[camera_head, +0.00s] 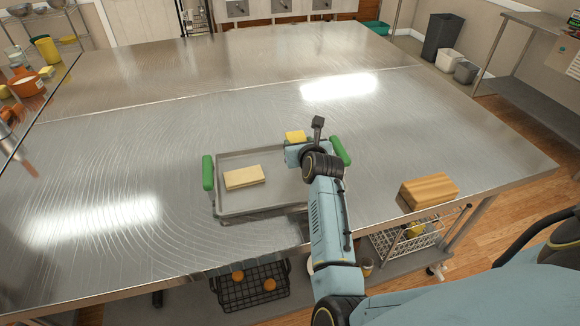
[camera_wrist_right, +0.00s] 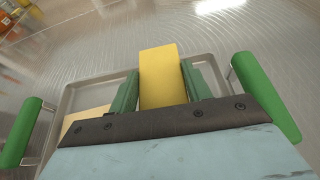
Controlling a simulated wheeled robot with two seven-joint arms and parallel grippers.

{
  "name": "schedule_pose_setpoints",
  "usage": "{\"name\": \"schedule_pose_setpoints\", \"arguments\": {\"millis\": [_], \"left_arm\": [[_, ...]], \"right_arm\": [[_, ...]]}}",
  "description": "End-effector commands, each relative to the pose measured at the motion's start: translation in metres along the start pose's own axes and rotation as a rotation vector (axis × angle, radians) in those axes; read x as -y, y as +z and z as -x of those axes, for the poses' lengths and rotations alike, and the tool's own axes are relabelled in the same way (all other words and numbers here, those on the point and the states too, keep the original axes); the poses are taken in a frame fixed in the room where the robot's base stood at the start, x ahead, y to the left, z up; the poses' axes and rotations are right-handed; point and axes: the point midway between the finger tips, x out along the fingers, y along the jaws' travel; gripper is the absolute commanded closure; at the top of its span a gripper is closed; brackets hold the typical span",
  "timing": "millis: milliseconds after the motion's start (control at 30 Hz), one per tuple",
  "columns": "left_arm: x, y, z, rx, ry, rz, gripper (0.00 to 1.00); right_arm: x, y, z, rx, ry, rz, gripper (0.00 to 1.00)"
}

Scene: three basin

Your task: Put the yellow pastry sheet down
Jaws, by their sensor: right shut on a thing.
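The yellow pastry sheet (camera_head: 296,136) is held in my right gripper (camera_head: 297,149), over the far right part of a metal tray (camera_head: 236,158) with green handles. In the right wrist view the sheet (camera_wrist_right: 162,76) sits between the two green fingers, which press on its sides. Its near end is hidden by the gripper. I cannot tell whether it touches the tray. A paler yellow sheet (camera_head: 244,177) lies flat in the left half of the tray; part of it shows in the right wrist view (camera_wrist_right: 84,119). My left gripper is not in view.
The tray stands on a wide steel table (camera_head: 110,180) with much free room to its left and behind it. A wooden block (camera_head: 428,191) lies near the table's right front edge. A black basket (camera_head: 252,288) and a white rack (camera_head: 408,238) are below the table.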

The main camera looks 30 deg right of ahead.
Motion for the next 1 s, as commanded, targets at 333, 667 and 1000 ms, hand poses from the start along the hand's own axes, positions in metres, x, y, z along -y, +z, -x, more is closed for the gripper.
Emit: {"name": "schedule_pose_setpoints", "arguments": {"millis": [333, 667, 1000], "left_arm": [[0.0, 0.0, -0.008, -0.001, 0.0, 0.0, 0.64], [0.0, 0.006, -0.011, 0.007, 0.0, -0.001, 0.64], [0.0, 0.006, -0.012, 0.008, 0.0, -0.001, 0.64]], "right_arm": [[0.0, -0.043, -0.017, -0.001, 0.002, 0.004, 0.75], [0.0, -0.063, -0.026, 0.003, 0.001, 0.001, 0.75], [0.0, -0.066, -0.027, 0.001, 0.003, 0.0, 0.41]]}}
